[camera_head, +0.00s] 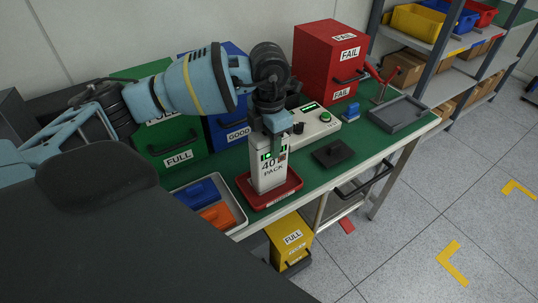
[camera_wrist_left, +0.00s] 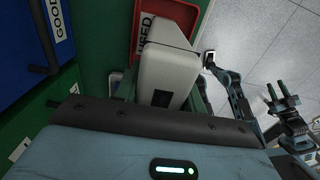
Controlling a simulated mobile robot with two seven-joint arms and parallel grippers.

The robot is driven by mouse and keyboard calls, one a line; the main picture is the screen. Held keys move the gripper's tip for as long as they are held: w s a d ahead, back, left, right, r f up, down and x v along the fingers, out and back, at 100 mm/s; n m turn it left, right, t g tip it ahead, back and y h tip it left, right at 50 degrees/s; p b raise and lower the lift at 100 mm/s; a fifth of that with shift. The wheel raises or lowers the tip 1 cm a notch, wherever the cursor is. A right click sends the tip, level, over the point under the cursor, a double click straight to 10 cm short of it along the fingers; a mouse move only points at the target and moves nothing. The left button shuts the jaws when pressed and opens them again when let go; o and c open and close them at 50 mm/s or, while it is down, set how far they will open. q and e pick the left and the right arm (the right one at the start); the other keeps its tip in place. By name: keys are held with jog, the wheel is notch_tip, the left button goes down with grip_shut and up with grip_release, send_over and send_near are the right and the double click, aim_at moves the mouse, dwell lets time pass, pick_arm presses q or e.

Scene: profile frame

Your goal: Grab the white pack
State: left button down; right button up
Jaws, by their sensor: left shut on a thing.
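The white pack (camera_head: 268,175), marked "40 PACK", stands upright at the red tray (camera_head: 285,197) on the green workbench. My left gripper (camera_head: 273,140) comes down from above and is shut on the top of the pack. In the left wrist view the pack (camera_wrist_left: 166,70) lies between the fingers, with the red tray (camera_wrist_left: 190,12) beyond it. I cannot tell whether the pack's bottom touches the tray. My right gripper (camera_wrist_left: 275,98) shows at the right of the left wrist view, apart from the pack, with its two fingers spread.
A grey tray (camera_head: 240,215) with blue and orange items is left of the red tray. Green (camera_head: 180,155), blue (camera_head: 228,130) and red (camera_head: 325,60) bins stand behind. A tester (camera_head: 318,122) and black plate (camera_head: 333,153) are close on the right. A grey tray (camera_head: 398,115) lies farther right.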

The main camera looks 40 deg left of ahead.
pick_arm(q)
jog(key=shift+r, duration=0.1)
notch_tip(320, 180, up, 4)
jog(key=shift+w+f, duration=0.1)
jog(key=shift+f, duration=0.05)
jog(key=s+d+r, duration=0.1)
jog(key=s+d, duration=0.8)
jog(key=s, duration=0.4)
jog(key=shift+d, duration=0.25)
